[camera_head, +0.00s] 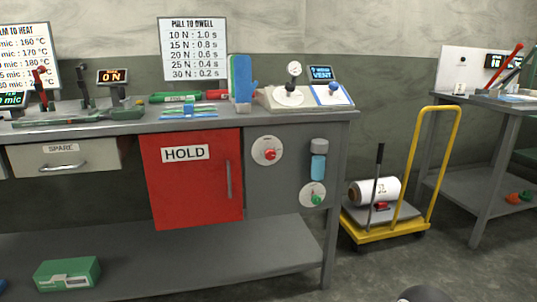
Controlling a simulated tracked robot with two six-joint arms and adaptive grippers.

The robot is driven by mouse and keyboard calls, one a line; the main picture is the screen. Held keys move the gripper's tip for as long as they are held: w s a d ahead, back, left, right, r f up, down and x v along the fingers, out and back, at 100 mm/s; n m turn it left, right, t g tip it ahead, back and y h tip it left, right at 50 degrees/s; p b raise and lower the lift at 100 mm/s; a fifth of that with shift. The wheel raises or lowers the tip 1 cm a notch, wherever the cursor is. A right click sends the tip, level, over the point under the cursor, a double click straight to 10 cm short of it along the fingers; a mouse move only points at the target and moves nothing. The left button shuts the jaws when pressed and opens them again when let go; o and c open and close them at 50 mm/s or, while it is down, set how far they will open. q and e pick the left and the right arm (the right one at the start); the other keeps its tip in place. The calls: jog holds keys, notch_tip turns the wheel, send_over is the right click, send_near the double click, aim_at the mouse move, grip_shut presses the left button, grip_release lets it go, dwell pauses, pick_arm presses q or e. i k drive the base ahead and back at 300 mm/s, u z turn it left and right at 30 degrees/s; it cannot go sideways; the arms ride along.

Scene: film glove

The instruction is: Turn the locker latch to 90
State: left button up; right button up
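A red locker door (197,195) marked HOLD is under the workbench and looks shut. A vertical grey handle (228,180) is near its right edge. On the grey panel to the right is a round white dial with a red knob (269,153). Lower on that panel is another white dial with a green knob (315,198). No part is labelled as the latch, and I cannot read the angle of either knob.
The workbench top (130,126) carries tools and a control box (300,98). A grey drawer (65,158) marked SPARE is left of the door. A green box (67,273) lies on the lower shelf. A yellow cart (385,232) with a white roll (375,190) stands to the right.

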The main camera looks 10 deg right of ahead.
aim_at(270, 154)
jog(key=i, duration=0.95)
